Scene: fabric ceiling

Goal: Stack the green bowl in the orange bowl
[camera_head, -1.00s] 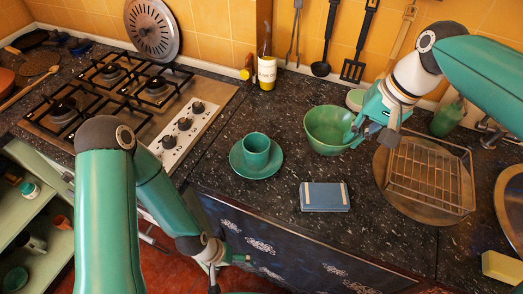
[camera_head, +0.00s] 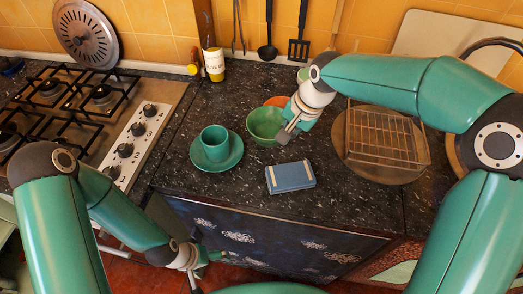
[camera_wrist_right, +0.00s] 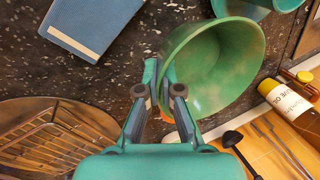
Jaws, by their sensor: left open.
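The green bowl (camera_head: 262,126) is right of the cup and saucer in the head view, and its open inside shows large in the right wrist view (camera_wrist_right: 222,65). My right gripper (camera_head: 287,134) is at its right-hand rim; in the wrist view its fingers (camera_wrist_right: 162,82) are on either side of the bowl wall, holding it. Whether the bowl touches the counter cannot be told. The orange bowl (camera_head: 278,101) is just behind the green bowl, mostly hidden by it and my right arm. My left gripper (camera_head: 208,268) is open and empty, low in front of the counter.
A green cup (camera_head: 214,141) stands on a saucer (camera_head: 203,164) left of the green bowl. A blue box-like item (camera_head: 291,177) lies in front. A wire rack (camera_head: 385,138) on a round board stands right. The stove (camera_head: 100,100) is left, a bottle (camera_head: 214,65) behind.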

